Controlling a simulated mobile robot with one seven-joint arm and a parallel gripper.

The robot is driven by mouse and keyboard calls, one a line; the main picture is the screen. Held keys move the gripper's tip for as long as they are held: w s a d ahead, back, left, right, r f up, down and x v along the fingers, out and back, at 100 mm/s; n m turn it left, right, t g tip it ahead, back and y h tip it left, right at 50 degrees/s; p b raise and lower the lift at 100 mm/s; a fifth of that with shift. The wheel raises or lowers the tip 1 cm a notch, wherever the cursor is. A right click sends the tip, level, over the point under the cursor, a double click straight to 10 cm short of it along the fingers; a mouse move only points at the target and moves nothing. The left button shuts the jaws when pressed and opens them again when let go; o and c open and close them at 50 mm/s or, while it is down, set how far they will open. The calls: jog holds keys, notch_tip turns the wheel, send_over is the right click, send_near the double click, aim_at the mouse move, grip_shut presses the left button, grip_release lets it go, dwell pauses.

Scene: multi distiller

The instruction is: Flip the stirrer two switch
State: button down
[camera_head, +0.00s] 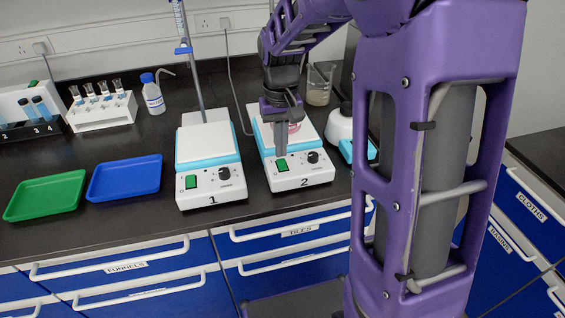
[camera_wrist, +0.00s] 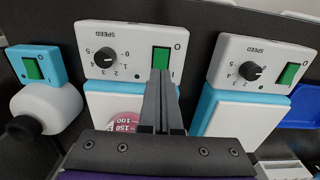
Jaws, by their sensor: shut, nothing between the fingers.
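Stirrer two (camera_head: 318,176) is a white and light-blue plate unit marked 2, in the middle of the bench. Its green switch (camera_head: 282,165) sits left of a black speed knob (camera_head: 312,157). In the wrist view the same switch (camera_wrist: 160,60) lies between O and I marks; its tilt is too small to tell. My gripper (camera_head: 281,153) is shut and empty, pointing down over the front of stirrer two. In the wrist view my gripper tips (camera_wrist: 160,74) overlap the lower part of the switch. I cannot tell whether they touch it.
Stirrer one (camera_head: 210,185) is to the left, with a rod stand behind. A small white device (camera_head: 340,122) is close on the right. Blue (camera_head: 125,178) and green (camera_head: 45,195) trays lie left.

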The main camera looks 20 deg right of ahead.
aim_at(281, 161)
jog(key=shift+f+b, duration=0.6)
jog(key=shift+f, duration=0.3)
dwell(0.4)
notch_tip(281, 161, up, 7)
jog(key=p, duration=0.6)
dwell(0.6)
